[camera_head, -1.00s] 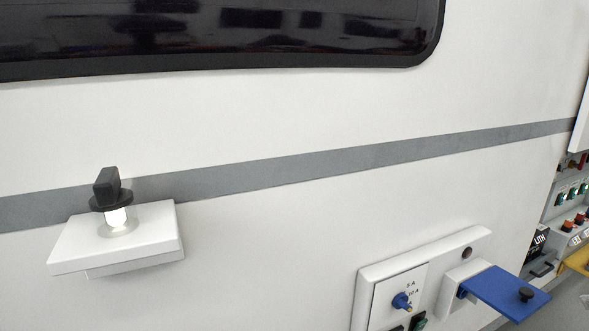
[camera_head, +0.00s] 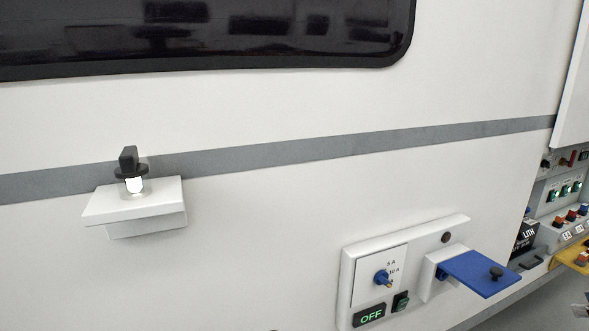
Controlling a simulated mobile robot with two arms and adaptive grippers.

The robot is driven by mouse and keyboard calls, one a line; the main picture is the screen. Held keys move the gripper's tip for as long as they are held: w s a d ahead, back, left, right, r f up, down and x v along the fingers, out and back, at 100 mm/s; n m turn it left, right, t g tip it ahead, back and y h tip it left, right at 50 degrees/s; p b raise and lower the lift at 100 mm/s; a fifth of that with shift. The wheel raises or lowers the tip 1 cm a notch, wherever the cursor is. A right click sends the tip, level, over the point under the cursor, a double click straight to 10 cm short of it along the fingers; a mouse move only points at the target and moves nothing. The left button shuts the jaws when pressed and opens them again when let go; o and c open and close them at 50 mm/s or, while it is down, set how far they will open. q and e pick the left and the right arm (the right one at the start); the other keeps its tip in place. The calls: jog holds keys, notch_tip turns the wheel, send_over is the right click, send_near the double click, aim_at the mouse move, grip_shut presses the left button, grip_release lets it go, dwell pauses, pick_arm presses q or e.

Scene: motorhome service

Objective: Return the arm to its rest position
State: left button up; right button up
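Neither of my grippers can be made out in the head view, so whether they hold anything is hidden. A small dark grey part at the lower right edge (camera_head: 582,311) is cut off, and I cannot tell what it is. The motorhome's white side wall (camera_head: 240,240) with its grey stripe (camera_head: 300,157) fills most of the view.
A white shelf (camera_head: 150,203) with a black-handled knob (camera_head: 129,160) juts from the wall at left. A white panel (camera_head: 350,262) carries a blue dial (camera_head: 381,278), an OFF display (camera_head: 369,315) and a projecting blue flap (camera_head: 478,272). Equipment (camera_head: 570,210) stands at right.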

jog(key=w+f+t, duration=0.2)
jog(key=w+f, duration=0.2)
jog(key=f, duration=0.9)
jog(key=s+f+m+h, duration=0.1)
jog(key=s+f+h, duration=0.1)
jog(key=f, duration=1)
jog(key=s+f+m+h, duration=0.1)
jog(key=s+f+h, duration=0.1)
jog(key=f, duration=0.9)
jog(key=s+a+f+g, duration=0.1)
jog(key=s+a+f, duration=0.2)
jog(key=s+f, duration=0.25)
jog(key=s+a+f+m+g+h, duration=0.1)
jog(key=s+a+f, duration=0.25)
jog(key=f, duration=0.35)
jog(key=s+a+f+g, duration=0.1)
jog(key=s+a+f, duration=0.2)
jog(key=s+f, duration=0.3)
jog(key=s+a+f+g, duration=0.2)
jog(key=s+a+f, duration=0.3)
jog(key=s+a, duration=0.3)
jog(key=s+a+f+g+y, duration=0.1)
jog(key=s+a+f+g, duration=0.1)
jog(key=s+a+f, duration=0.3)
jog(key=s+a+f+g, duration=0.3)
jog(key=s+a+f, duration=0.3)
jog(key=s+a, duration=0.7)
jog(key=shift+s+a, duration=0.2)
jog(key=shift+s, duration=0.5)
